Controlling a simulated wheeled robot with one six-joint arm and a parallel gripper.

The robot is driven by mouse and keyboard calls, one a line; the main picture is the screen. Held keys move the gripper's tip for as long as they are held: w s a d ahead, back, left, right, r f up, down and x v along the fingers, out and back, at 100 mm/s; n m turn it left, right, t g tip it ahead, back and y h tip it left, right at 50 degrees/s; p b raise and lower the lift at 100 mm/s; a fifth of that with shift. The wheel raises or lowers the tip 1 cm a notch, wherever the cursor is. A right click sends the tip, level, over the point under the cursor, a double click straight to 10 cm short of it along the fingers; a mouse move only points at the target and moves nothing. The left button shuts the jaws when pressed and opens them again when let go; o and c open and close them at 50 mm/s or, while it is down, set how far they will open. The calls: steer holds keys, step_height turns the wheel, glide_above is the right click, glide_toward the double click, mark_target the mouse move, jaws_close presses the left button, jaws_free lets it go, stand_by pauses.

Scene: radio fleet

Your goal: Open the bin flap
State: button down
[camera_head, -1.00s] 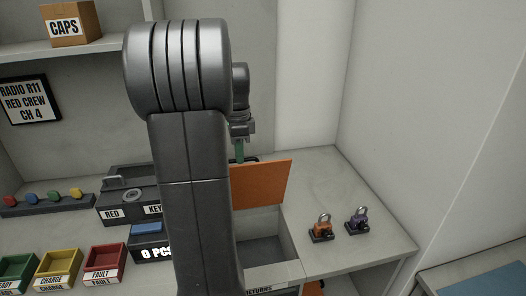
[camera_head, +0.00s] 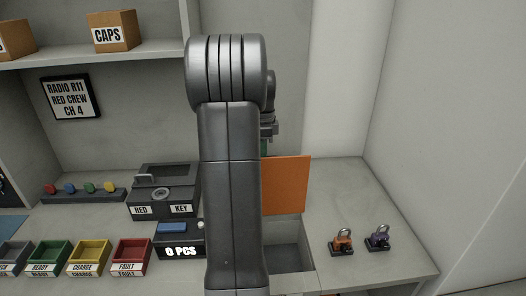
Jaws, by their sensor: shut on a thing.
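The bin flap is an orange panel (camera_head: 287,186) that stands raised, close to upright, behind the grey bin (camera_head: 290,258). The bin's opening shows below it, and its left part is hidden by my arm. My gripper (camera_head: 266,146) is at the flap's upper left edge, mostly hidden behind my own arm link. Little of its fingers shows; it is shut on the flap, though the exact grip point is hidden.
A grey key box (camera_head: 163,192), a counter reading 0 PCS (camera_head: 180,243) and coloured trays (camera_head: 131,256) lie left. A wall rises at right.

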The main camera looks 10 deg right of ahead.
steer(key=c, duration=1.5)
jaws_free()
steer(key=shift+f, duration=0.1)
step_height(320, 180, up, 14)
steer(key=b, duration=0.1)
steer(key=shift+w, duration=0.35)
steer(key=shift+f, duration=0.1)
steer(key=f, duration=0.9)
steer(key=f+p, duration=0.1)
steer(key=f, duration=0.3)
steer(key=shift+s+f, duration=0.35)
steer(key=shift+s, duration=0.1)
steer(key=shift+r, duration=0.1)
